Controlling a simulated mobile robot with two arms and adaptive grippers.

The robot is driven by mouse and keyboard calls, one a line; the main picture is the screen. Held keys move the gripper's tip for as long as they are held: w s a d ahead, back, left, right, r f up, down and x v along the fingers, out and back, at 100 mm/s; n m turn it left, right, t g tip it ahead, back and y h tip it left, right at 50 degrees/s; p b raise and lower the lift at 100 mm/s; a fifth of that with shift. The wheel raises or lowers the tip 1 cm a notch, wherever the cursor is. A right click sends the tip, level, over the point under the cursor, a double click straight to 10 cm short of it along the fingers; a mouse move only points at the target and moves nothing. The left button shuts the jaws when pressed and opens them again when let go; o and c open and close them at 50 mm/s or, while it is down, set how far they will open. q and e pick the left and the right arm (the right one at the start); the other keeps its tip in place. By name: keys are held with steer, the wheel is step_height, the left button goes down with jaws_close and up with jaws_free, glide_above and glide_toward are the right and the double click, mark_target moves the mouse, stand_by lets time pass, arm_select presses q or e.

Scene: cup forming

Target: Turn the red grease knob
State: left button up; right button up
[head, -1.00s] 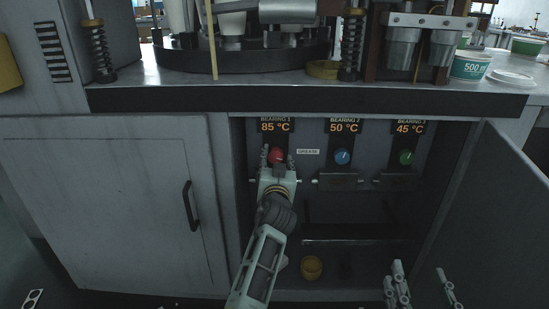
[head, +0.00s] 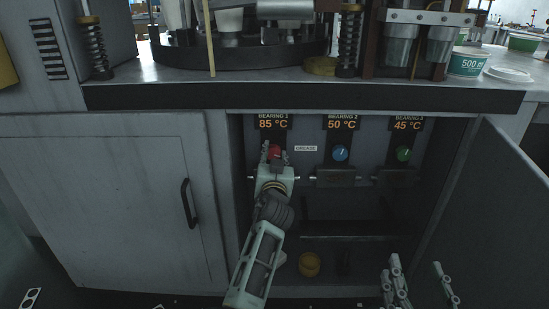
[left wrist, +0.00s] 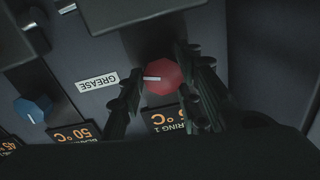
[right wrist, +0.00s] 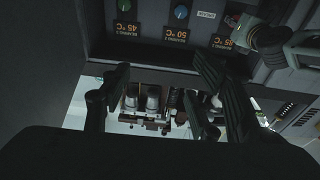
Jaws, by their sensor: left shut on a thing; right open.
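The red grease knob (head: 275,151) is on the cabinet's back panel, below the Bearing 1 display reading 85 °C. In the left wrist view the red knob (left wrist: 163,78) is faceted, with a white pointer line toward the left, toward the GREASE label (left wrist: 97,82). My left gripper (head: 275,155) is shut on it, one finger on each side; the fingers also show in the left wrist view (left wrist: 158,88). My right gripper (head: 420,272) is open and empty at the lower right, low in front of the cabinet; its fingers show in the right wrist view (right wrist: 160,85).
A blue knob (head: 340,153) and a green knob (head: 403,154) are to the right, under displays of 50 °C and 45 °C. A yellow cup (head: 309,264) stands low in the cabinet. The open door (head: 490,200) bounds the right side; the counter edge (head: 300,97) overhangs above.

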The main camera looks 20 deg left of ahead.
arm_select(q)
steer(key=shift+d, duration=0.15)
steer(key=m, duration=0.2)
steer(key=shift+f+m+p, duration=0.1)
steer(key=shift+m+p, duration=0.25)
steer(key=shift+m, duration=0.05)
steer(key=m+p, duration=0.1)
steer(key=m, duration=0.2)
steer(key=shift+f+m, duration=0.15)
steer(key=shift+m, duration=0.25)
steer(key=shift+f+m, duration=0.15)
steer(key=shift+m, duration=0.75)
arm_select(e)
step_height(320, 180, down, 10)
steer(key=s+d+g+h, duration=0.1)
steer(key=s+g, duration=0.1)
steer(key=g, duration=0.3)
steer(key=shift+d+r+h, duration=0.15)
steer(key=shift+d+h, duration=0.25)
arm_select(q)
steer(key=o, duration=0.8)
steer(key=shift+f, duration=0.1)
steer(key=shift+o, duration=1.3)
steer(key=shift+d, duration=0.1)
arm_select(e)
steer(key=shift+d, duration=0.1)
arm_select(q)
steer(key=shift+r, duration=0.25)
steer(key=shift+s, duration=0.1)
